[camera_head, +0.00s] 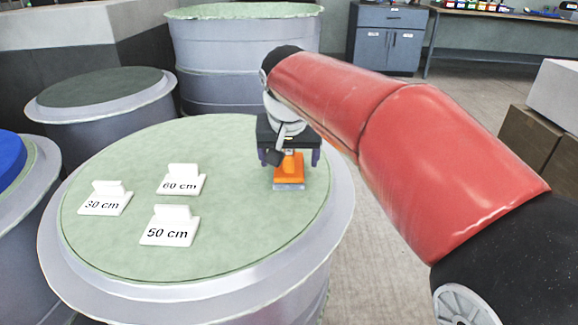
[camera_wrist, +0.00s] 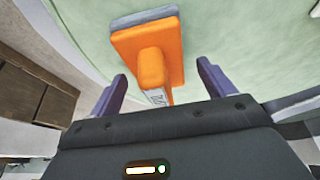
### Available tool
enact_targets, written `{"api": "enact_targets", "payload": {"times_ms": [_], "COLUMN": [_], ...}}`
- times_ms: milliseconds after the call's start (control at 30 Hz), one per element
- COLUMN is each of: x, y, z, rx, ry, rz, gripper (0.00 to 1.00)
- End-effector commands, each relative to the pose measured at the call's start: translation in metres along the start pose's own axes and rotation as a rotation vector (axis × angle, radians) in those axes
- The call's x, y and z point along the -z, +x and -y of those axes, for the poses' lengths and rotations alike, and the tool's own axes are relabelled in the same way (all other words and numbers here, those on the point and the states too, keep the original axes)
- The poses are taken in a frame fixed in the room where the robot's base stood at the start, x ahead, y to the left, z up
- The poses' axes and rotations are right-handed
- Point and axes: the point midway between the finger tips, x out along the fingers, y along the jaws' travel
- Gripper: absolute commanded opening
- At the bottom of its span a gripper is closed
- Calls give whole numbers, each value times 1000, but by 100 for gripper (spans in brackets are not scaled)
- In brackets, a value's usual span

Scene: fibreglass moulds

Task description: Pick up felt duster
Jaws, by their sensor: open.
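The felt duster is an orange block with a raised orange handle and a grey felt base. In the head view the felt duster (camera_head: 289,170) stands near the right side of the round green mould top (camera_head: 230,235). My gripper (camera_head: 289,160) is directly above and around it, partly hiding it. In the wrist view the duster (camera_wrist: 150,65) lies ahead of my gripper (camera_wrist: 158,85), its handle between the lines of the two purple fingers. The fingers are spread apart, with clear gaps on both sides of the handle. I see no contact with the handle.
White signs marked 30 cm (camera_head: 105,198), 60 cm (camera_head: 181,181) and 50 cm (camera_head: 170,226) stand on the left of the same top. Other round moulds (camera_head: 100,105) stand behind and left. A blue cabinet (camera_head: 385,40) and brown boxes (camera_head: 540,135) are beyond. Green surface around the duster is clear.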

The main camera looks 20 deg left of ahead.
Motion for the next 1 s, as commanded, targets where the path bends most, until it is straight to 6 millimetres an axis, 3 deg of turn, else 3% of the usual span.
{"api": "enact_targets", "payload": {"times_ms": [167,533,833,1000], "x": [0,0,1,7], "y": [0,0,-2,-15], "z": [0,0,0,0], "rx": [0,0,0,1], "ry": [0,0,0,0], "rz": [0,0,-1,-3], "gripper": [80,32,31,31]}}
